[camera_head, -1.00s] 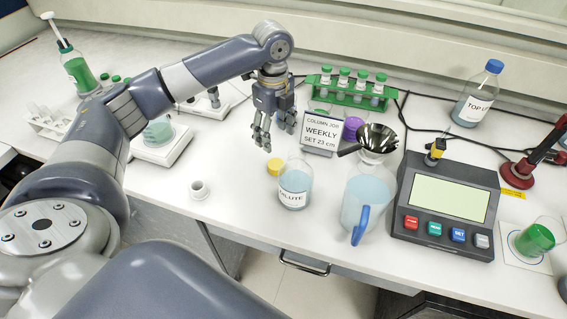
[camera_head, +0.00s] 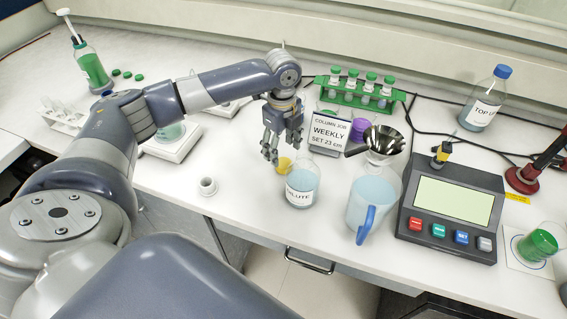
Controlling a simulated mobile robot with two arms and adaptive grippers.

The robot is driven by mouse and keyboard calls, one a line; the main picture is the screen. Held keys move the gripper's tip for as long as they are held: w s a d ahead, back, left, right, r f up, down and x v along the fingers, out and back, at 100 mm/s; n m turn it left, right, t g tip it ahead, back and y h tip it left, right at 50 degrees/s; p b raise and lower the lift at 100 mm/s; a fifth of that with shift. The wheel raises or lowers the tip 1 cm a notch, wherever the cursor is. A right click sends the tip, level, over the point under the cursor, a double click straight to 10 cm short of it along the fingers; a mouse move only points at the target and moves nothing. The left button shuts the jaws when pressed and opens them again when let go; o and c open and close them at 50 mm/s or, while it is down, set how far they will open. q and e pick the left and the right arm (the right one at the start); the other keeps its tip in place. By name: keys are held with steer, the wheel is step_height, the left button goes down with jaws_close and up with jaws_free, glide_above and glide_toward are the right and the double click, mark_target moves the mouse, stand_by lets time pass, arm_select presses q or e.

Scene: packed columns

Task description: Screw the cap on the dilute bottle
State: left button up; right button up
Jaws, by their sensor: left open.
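The dilute bottle (camera_head: 301,190), clear with a white label, stands upright on the bench with its mouth uncovered. A yellow cap (camera_head: 284,167) is just behind and left of the bottle, apart from its mouth. My left gripper (camera_head: 283,154) is open and points down over the cap, its fingers partly in front of it. I cannot tell whether the fingers touch the cap. My right gripper is not in view.
A blue-handled jug (camera_head: 371,203) stands right of the bottle, with a steel funnel (camera_head: 384,140) behind it. A column job sign (camera_head: 328,135) and green tube rack (camera_head: 361,92) are behind. A small white fitting (camera_head: 207,187) lies left, with clear bench around it.

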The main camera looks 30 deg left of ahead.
mark_target(283, 162)
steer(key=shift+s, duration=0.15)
arm_select(q)
steer(key=shift+f, duration=0.15)
step_height(283, 162, down, 4)
steer(key=shift+f+p, duration=0.25)
steer(key=shift+p, duration=0.75)
steer(key=shift+f, duration=0.25)
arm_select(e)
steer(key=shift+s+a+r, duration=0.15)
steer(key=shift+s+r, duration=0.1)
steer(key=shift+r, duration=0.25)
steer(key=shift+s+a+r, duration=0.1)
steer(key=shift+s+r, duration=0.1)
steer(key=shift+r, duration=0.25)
arm_select(q)
steer(key=shift+c, duration=0.5)
steer(key=c, duration=0.7)
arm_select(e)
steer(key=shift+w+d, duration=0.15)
